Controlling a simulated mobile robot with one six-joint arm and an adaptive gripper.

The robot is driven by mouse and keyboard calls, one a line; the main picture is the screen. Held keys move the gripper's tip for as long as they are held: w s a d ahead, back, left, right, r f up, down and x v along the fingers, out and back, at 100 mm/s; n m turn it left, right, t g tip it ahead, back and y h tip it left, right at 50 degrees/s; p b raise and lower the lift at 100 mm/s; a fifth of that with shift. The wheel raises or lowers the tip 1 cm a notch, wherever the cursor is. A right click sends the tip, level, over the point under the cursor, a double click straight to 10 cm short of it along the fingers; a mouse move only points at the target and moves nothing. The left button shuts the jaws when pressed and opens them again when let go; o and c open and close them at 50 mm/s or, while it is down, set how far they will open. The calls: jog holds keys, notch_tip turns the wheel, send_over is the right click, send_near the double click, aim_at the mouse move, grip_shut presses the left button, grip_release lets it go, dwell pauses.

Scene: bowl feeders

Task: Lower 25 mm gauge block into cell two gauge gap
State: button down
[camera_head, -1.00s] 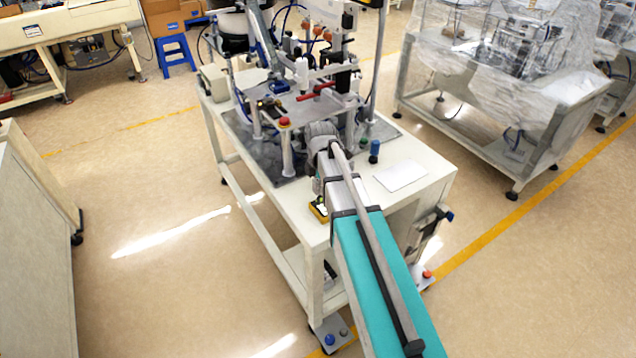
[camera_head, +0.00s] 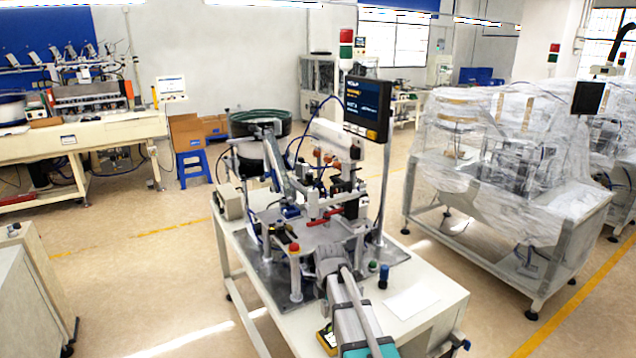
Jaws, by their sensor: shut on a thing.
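My arm reaches in from the bottom edge over the front of the workbench (camera_head: 445,308), with its grey wrist end at the near edge of the cell's fixture plate. My gripper's fingers are hidden behind the wrist and cannot be made out. The 25 mm gauge block cannot be picked out in this view. The gauge gap is also not distinguishable; the fixture plate (camera_head: 283,232) stands on posts among the machine parts, with a red lever-like part (camera_head: 325,216) on top.
A bowl feeder (camera_head: 258,124) stands at the back of the bench. A lit monitor (camera_head: 366,108) on a pole rises at the right. A white sheet (camera_head: 411,301) lies on the bench's right front. Plastic-wrapped machines (camera_head: 470,160) stand to the right, with open floor between.

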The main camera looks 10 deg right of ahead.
notch_tip(320, 180, up, 11)
jog(key=p, duration=0.9)
jog(key=shift+f, duration=0.15)
